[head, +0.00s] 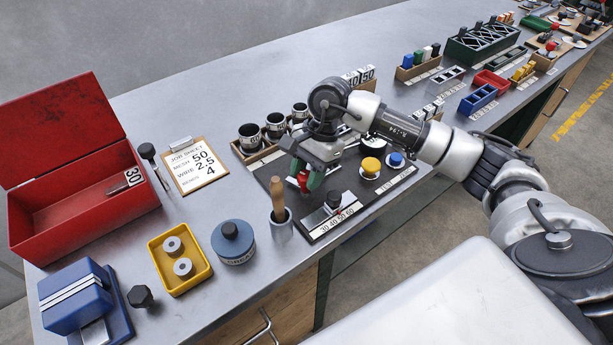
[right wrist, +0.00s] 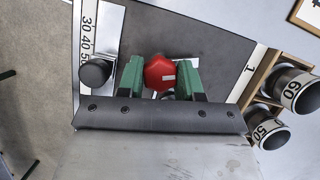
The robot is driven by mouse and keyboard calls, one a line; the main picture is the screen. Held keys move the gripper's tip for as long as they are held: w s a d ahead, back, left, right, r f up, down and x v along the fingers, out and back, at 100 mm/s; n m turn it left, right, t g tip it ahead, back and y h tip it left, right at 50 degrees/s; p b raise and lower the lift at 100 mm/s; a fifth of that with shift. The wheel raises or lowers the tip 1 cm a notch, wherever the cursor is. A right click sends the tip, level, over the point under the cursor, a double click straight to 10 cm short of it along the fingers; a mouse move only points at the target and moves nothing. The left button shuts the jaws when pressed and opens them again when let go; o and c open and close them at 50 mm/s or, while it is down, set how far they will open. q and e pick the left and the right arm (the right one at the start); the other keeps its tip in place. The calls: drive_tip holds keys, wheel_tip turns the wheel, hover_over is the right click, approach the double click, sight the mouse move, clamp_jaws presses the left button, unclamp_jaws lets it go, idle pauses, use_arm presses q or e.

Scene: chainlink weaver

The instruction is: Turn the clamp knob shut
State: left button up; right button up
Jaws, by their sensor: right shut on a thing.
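The red clamp knob (head: 303,180) stands on the dark machine panel (head: 345,178) in the middle of the bench. In the right wrist view the red knob (right wrist: 158,70) is faceted, with a small pale mark on its face. My right gripper (right wrist: 160,82) has its green fingers on both sides of the knob and is shut on it. In the head view my right gripper (head: 307,172) reaches down from above and hides part of the knob and what lies under it. My left gripper is not in view.
A black knob (head: 333,200) sits on the 30 40 50 60 scale close by the gripper. Yellow (head: 370,167) and blue (head: 396,160) buttons are to the right. Labelled cups (head: 250,138) stand behind, and a wooden-handled tool in a metal cup (head: 281,224) is in front.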

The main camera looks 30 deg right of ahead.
drive_tip(key=m+t+b, duration=0.1)
drive_tip(key=m+b, duration=0.2)
drive_tip(key=shift+f+m, duration=0.15)
drive_tip(key=shift+m, duration=0.15)
drive_tip(key=m+t+b, duration=0.1)
drive_tip(key=m+b, duration=0.1)
drive_tip(key=m, duration=0.1)
drive_tip(key=shift+m+t, duration=0.3)
drive_tip(key=shift+t, duration=0.1)
drive_tip(key=m+t+b, duration=0.1)
drive_tip(key=m+b, duration=0.2)
drive_tip(key=shift+s+m+h, duration=0.1)
drive_tip(key=shift+m+h, duration=0.2)
drive_tip(key=m+t+h+b, duration=0.1)
drive_tip(key=m+b, duration=0.1)
drive_tip(key=m, duration=0.2)
drive_tip(key=shift+r+m+t, duration=0.2)
drive_tip(key=shift+m+t, duration=0.1)
drive_tip(key=shift+m, duration=0.2)
drive_tip(key=o, duration=0.9)
drive_tip(key=shift+s, duration=0.1)
